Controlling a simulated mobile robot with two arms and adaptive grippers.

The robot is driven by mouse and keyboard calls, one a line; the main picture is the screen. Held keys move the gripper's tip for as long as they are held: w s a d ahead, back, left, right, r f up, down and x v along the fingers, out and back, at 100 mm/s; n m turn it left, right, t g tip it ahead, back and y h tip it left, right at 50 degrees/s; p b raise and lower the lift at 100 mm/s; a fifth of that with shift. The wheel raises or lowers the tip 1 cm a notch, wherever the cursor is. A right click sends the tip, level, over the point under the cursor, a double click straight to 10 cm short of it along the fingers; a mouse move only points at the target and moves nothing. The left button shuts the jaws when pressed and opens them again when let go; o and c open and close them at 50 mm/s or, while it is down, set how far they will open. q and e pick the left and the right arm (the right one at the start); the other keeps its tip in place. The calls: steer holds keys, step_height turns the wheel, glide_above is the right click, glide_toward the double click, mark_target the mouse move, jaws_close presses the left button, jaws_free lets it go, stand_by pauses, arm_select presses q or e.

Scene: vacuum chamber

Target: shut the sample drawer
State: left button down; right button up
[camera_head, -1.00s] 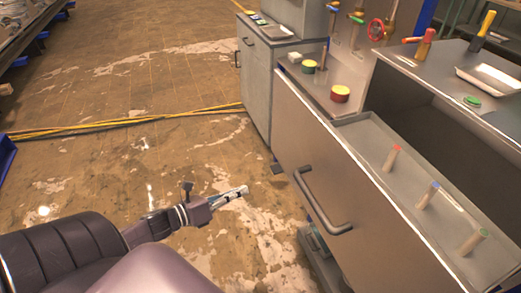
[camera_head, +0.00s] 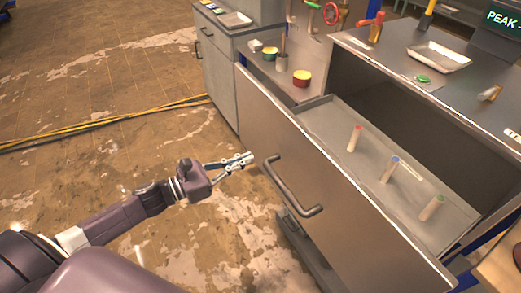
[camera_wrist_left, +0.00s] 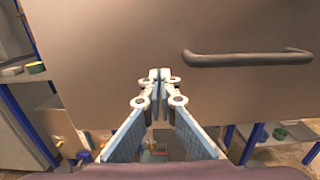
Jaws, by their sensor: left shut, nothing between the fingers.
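The sample drawer (camera_head: 310,165) stands open, pulled out from the grey cabinet, with its tray in view. Its front carries a dark bar handle (camera_head: 292,190). My left gripper (camera_head: 246,159) is shut and empty, just left of the drawer front near the handle's upper end, with no clear contact. In the left wrist view the shut fingers (camera_wrist_left: 160,78) point at the drawer front, and the handle (camera_wrist_left: 248,58) is to their right. My right gripper is not in view.
A white tray (camera_head: 440,57) and a green button (camera_head: 422,79) are on the upper worktop. Yellow cables (camera_head: 100,121) cross the floor.

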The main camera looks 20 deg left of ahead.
mark_target(270, 150)
arm_select(q)
steer(key=p+x, duration=0.1)
steer(key=x, duration=0.3)
steer(key=shift+r, duration=0.15)
steer(key=shift+w+d+p, duration=0.35)
steer(key=shift+w+d, duration=0.1)
steer(key=shift+w, duration=0.05)
